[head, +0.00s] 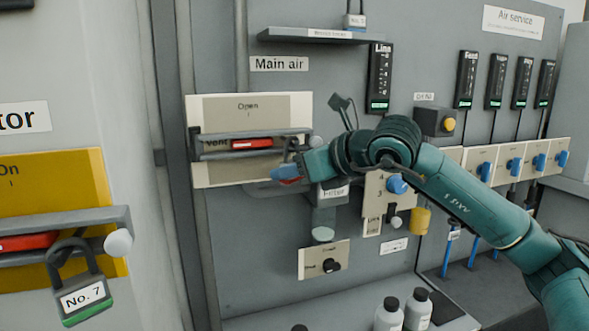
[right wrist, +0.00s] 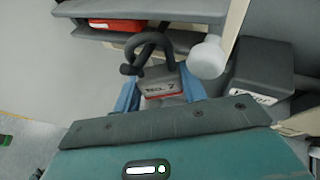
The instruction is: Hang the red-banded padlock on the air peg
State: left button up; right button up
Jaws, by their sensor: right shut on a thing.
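My right gripper (head: 285,172) is at the lower edge of the Main air panel (head: 249,182). In the right wrist view its blue fingers are shut on the padlock (right wrist: 162,86), which has a pale lettered label, a red band and a dark shackle (right wrist: 150,42) standing up, one end free. The shackle is just left of a white knob (right wrist: 207,57) and in front of the grey bracket (right wrist: 140,10). I cannot tell whether it touches the bracket. The same knob shows at the bracket's right end in the head view (head: 316,142). My left gripper is not in view.
A red bar (head: 252,143) sits in the bracket. A green-banded padlock marked No. 7 (head: 82,299) hangs at the yellow panel (head: 50,180) on the left. A grey box (right wrist: 262,75) is close right of the padlock. Bottles (head: 418,309) stand below.

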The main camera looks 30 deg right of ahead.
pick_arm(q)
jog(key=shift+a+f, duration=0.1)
pick_arm(e)
jog(key=o, duration=1.2)
jog(key=shift+c, duration=0.2)
jog(key=shift+s, duration=0.1)
pick_arm(q)
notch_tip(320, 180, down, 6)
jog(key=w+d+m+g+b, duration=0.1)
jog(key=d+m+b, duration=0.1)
jog(key=b, duration=0.3)
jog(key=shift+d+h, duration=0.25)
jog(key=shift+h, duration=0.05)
pick_arm(e)
jog(key=v, duration=1.3)
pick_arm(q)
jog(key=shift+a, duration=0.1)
pick_arm(e)
jog(key=shift+r, duration=0.1)
